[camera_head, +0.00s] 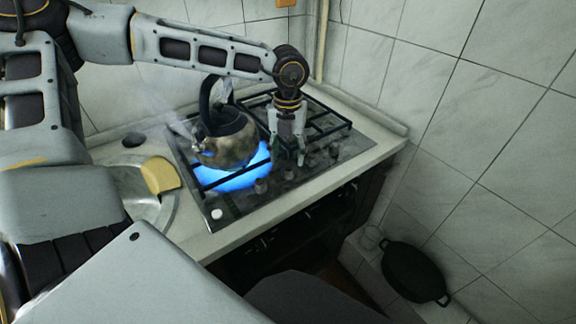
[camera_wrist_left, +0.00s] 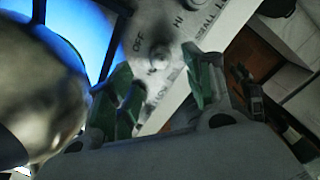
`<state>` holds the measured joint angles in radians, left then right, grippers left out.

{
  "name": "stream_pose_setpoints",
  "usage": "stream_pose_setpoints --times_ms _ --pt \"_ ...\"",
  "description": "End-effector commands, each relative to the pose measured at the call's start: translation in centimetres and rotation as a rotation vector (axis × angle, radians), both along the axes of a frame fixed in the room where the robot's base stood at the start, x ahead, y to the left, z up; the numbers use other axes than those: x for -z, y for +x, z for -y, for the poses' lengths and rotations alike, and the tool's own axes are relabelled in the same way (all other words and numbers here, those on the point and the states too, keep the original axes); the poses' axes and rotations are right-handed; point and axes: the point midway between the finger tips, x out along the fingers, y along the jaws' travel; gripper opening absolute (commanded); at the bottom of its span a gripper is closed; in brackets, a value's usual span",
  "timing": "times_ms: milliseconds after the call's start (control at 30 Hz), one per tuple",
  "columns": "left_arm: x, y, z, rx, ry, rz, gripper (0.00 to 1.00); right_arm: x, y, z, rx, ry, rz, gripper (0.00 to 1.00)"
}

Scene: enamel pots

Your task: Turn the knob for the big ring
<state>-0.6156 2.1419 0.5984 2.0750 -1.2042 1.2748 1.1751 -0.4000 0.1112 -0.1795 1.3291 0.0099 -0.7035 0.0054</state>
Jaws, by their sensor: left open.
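A gas stove (camera_head: 245,200) with dark grates sits in the counter, with several small knobs along its front edge. One knob (camera_head: 289,173) stands just below my left gripper (camera_head: 287,155), which points down over the stove's front part. In the left wrist view, a round metal knob (camera_wrist_left: 158,57) lies beyond and between the green fingertips of the left gripper (camera_wrist_left: 160,83), beside the printed words OFF and HI. The fingers are apart and empty; contact with the knob cannot be told. A large blue flame (camera_head: 238,181) burns under the kettle. My right gripper is out of view.
A worn metal kettle (camera_head: 228,146) with a black handle stands on the burner left of my left gripper, close beside it in the left wrist view. A yellow sponge (camera_head: 160,174) lies by the sink (camera_head: 143,207). A black pot (camera_head: 413,270) is low at right. Tiled walls enclose the corner.

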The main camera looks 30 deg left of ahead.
Motion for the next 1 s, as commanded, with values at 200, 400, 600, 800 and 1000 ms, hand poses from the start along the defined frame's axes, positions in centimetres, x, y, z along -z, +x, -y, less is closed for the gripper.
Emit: stream_pose_setpoints --times_ms 200,400,600,800,1000 --pt "2.3 0.0 0.0 0.000 -0.001 -0.002 0.52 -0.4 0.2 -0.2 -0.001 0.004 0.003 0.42" --pt "4.0 0.0 0.0 -0.001 0.000 -0.001 0.52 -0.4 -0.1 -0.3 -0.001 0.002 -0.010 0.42" --pt "4.8 0.0 0.0 0.000 -0.001 -0.001 0.52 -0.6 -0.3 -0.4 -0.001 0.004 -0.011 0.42" --pt "5.0 0.0 0.0 0.000 -0.001 0.000 0.52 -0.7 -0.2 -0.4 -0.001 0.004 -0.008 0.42" --pt "5.0 0.0 0.0 0.000 -0.001 0.001 0.48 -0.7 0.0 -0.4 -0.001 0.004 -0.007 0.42"
